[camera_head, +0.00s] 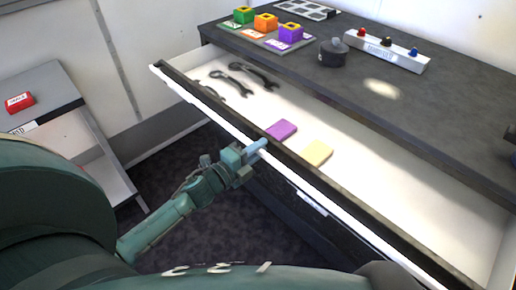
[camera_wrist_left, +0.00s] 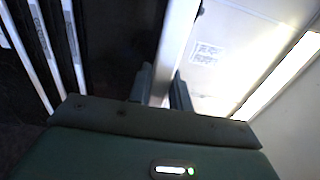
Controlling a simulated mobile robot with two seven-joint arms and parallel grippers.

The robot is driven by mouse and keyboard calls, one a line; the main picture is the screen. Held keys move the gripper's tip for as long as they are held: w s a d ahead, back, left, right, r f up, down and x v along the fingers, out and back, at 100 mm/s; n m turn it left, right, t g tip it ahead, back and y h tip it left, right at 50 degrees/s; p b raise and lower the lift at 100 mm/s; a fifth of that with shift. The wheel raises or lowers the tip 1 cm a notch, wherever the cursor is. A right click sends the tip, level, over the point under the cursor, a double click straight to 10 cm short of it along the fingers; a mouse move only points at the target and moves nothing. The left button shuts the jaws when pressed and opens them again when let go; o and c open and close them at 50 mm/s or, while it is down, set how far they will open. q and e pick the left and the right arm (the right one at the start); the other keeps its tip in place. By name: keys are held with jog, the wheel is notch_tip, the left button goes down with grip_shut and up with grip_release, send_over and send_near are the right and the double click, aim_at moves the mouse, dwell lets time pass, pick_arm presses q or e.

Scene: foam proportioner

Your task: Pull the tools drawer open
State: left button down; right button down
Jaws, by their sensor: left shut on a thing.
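The tools drawer (camera_head: 375,165) stands well out from the dark cabinet, with its white inside in view. Two dark wrenches (camera_head: 253,72), a purple block (camera_head: 281,130) and a yellow block (camera_head: 315,152) lie in it. A long pale handle bar (camera_head: 292,178) runs along its front. My left gripper (camera_head: 256,147) is at the drawer front, shut on this bar. In the left wrist view the bar (camera_wrist_left: 178,45) passes between the two fingers (camera_wrist_left: 165,88). The exact contact is partly hidden. My right gripper is not in view.
The cabinet top (camera_head: 430,110) bears colored blocks (camera_head: 265,22), a round dark pot (camera_head: 332,52) and a white panel with colored knobs (camera_head: 386,48). A grey shelf unit (camera_head: 75,125) with a red box (camera_head: 19,102) stands left. Dark floor (camera_head: 185,160) is clear between them.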

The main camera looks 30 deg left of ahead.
pick_arm(q)
jog(key=shift+s+a, duration=0.1)
jog(key=shift+s, duration=0.1)
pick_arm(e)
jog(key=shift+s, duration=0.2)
pick_arm(q)
jog(key=c, duration=1.3)
grip_release()
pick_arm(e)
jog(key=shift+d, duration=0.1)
pick_arm(q)
jog(key=b+v, duration=0.1)
jog(key=v, duration=1.2)
jog(key=shift+s+r, duration=0.1)
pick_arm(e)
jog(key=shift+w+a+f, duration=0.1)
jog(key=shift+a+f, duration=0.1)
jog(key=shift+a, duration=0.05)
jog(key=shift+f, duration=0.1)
